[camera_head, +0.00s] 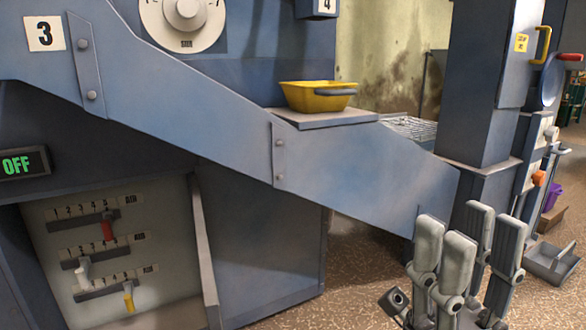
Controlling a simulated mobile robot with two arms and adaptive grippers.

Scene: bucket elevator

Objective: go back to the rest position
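My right gripper (469,236) is at the bottom right, with its grey fingers pointing up. Its fingers stand apart and nothing shows between them, so it is open and empty. It is in front of the lower end of the sloping blue chute (365,172) in the picture; I cannot tell the gap in depth. My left gripper is not in view.
A yellow tub (318,96) sits on a ledge of the blue machine. A control panel (112,255) with red, white and yellow levers is at the lower left, below a green OFF display (20,163). A grey dustpan (552,262) lies at the right. Brown floor (362,275) is clear between.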

